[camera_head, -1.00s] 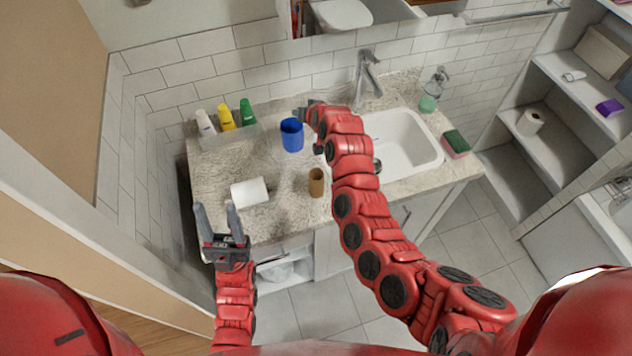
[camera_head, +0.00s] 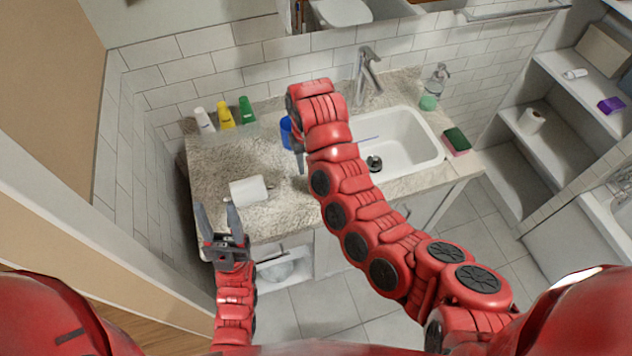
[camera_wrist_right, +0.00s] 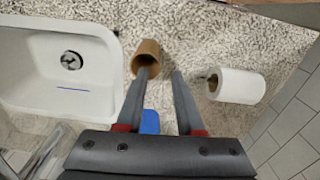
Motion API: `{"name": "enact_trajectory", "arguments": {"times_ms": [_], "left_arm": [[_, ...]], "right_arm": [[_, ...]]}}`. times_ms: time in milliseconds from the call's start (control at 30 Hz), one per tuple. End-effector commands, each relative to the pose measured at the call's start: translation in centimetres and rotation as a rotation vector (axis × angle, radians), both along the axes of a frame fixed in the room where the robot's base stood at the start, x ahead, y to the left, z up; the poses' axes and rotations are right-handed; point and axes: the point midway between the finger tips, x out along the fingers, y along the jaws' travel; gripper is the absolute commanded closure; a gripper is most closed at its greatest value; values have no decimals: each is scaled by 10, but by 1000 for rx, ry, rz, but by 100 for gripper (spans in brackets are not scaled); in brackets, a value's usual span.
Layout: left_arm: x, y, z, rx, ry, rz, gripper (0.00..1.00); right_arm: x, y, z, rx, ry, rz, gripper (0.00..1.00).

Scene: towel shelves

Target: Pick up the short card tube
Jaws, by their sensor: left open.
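My right gripper (camera_wrist_right: 160,73) is open, fingers pointing toward the tube. Its left finger overlaps the tube's near end in the picture; I cannot tell whether it touches or is inside. The right finger is apart from the tube, to its right. In the head view only part of the right gripper (camera_head: 299,156) shows. My left gripper (camera_head: 215,207) is open and empty by the counter's front left edge.
A white paper roll (camera_head: 248,189) lies on the counter (camera_head: 215,162). A blue cup (camera_head: 286,131) is partly hidden by my right arm. The sink (camera_head: 415,150) is to the right, with a sponge (camera_head: 457,140) beside it. Several coloured tubes, including a yellow one (camera_head: 226,115), stand at the back left.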

Motion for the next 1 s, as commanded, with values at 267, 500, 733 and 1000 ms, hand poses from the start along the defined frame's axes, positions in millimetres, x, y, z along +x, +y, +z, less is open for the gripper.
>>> {"name": "enact_trajectory", "arguments": {"times_ms": [267,500,733,1000], "left_arm": [[0,0,-23,0,0,0,50],[0,0,-23,0,0,0,50],[0,0,0,0,0,0,50],[0,0,8,0,0,0,50]], "right_arm": [[0,1,-47,0,-1,1,64],[0,0,-55,0,-1,0,64],[1,-1,-75,-1,4,0,64],[1,0,-103,-1,2,0,64]]}}
